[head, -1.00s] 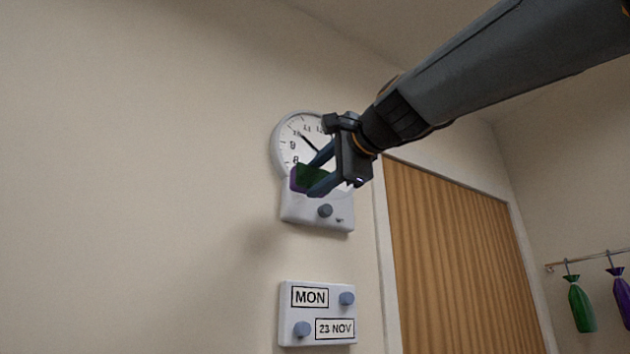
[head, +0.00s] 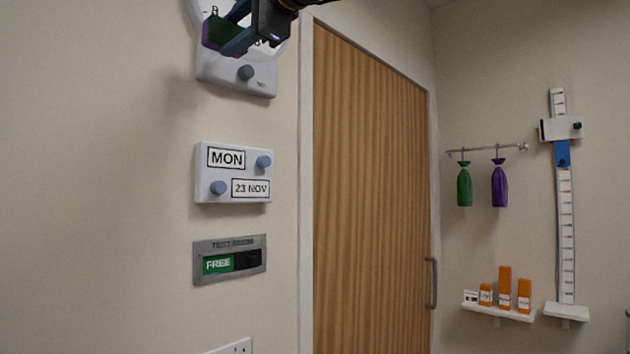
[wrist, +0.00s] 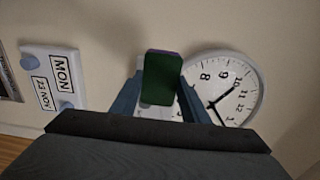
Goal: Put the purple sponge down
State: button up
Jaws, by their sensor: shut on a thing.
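The sponge (head: 222,34) is purple with a dark green face. It is held between the fingers of my gripper (head: 238,30), at the top left of the head view, in front of the wall clock. In the wrist view the sponge (wrist: 161,78) shows its green side, with a thin purple edge at its top, between the two blue-grey fingers. My gripper is shut on it, up in the air near the wall. The top of the gripper is cut off by the head view's upper edge.
A white clock (wrist: 228,88) is on the wall behind the sponge. Below are a date panel (head: 234,173) and a FREE sign (head: 230,260). A wooden door (head: 370,190) stands right of them. Farther right are a shelf with orange boxes (head: 505,288), hanging bags (head: 499,185) and a height gauge (head: 566,230).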

jog(key=shift+p+x, duration=0.8)
jog(key=shift+x, duration=1.75)
jog(key=shift+s+d, duration=0.1)
jog(key=b+v, duration=0.3)
jog(key=v, duration=0.4)
jog(key=shift+s+d, duration=0.15)
jog(key=shift+d, duration=0.05)
jog(key=p+x, duration=0.3)
jog(key=x, duration=0.5)
jog(key=shift+a, duration=0.1)
jog(key=w, duration=0.1)
jog(key=w+d+b, duration=0.1)
jog(key=shift+w+f, duration=0.1)
jog(key=shift+w, duration=0.2)
jog(key=shift+c, duration=0.5)
jog(key=shift+d, duration=0.1)
